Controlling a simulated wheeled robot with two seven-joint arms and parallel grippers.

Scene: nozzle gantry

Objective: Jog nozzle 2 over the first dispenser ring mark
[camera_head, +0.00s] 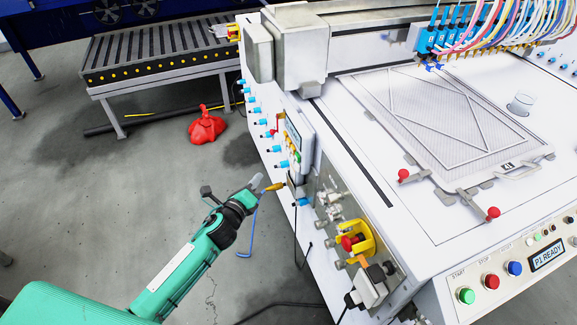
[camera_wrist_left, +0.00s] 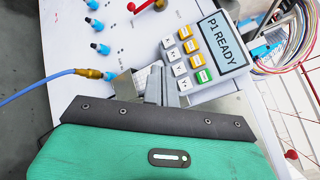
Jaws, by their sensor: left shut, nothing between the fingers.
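The nozzle head (camera_head: 432,40) is a row of blue blocks with coloured hoses, above the far edge of the white bed. The block numbers are too small to tell apart surely. A round grey ring-like shape (camera_head: 521,103) lies on the bed to the right; I cannot tell whether it is the first ring mark. The jog keypad (camera_head: 293,143) is on the machine's side; the left wrist view shows its orange, white and green keys (camera_wrist_left: 187,47) and a screen (camera_wrist_left: 223,39) reading "P1 READY". My left gripper (camera_head: 257,182) is shut and empty, just below the keypad keys.
A blue hose with a brass fitting (camera_wrist_left: 88,73) is beside my left fingers. A yellow-and-red stop button (camera_head: 355,240) is on the machine's side. A framed mesh plate (camera_head: 455,115) covers much of the bed. A red object (camera_head: 206,127) lies on the floor near the roller conveyor (camera_head: 150,45).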

